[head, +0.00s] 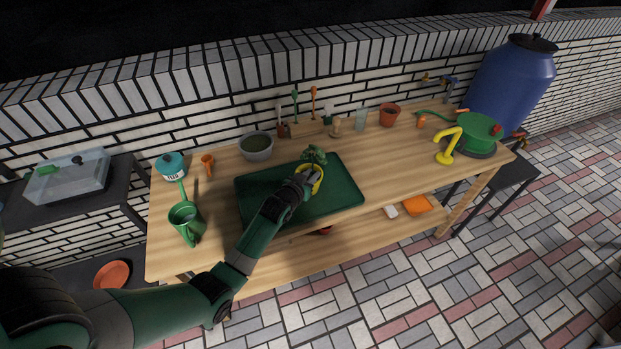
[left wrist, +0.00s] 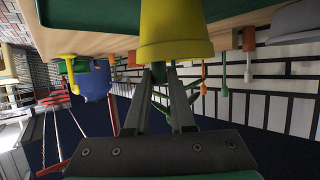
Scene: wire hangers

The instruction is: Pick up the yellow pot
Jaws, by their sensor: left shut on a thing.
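The yellow pot (head: 317,186) with a green leafy plant (head: 314,155) is over the green tray (head: 340,205) on the wooden bench. My left gripper (head: 308,177) comes from the front left and is shut on the pot's rim side. The left wrist view, which is upside down, shows the yellow pot (left wrist: 174,32) at the ends of my two fingers (left wrist: 166,72). The arm and gripper hide part of the pot in the head view. I cannot tell whether its base touches the tray. My right gripper is not in view.
A grey bowl (head: 256,147), a green watering can (head: 184,220) and a teal pot (head: 173,165) stand to the left. A terracotta pot (head: 389,115) and a green hose reel (head: 478,134) stand to the right. The bench right of the tray is mostly clear.

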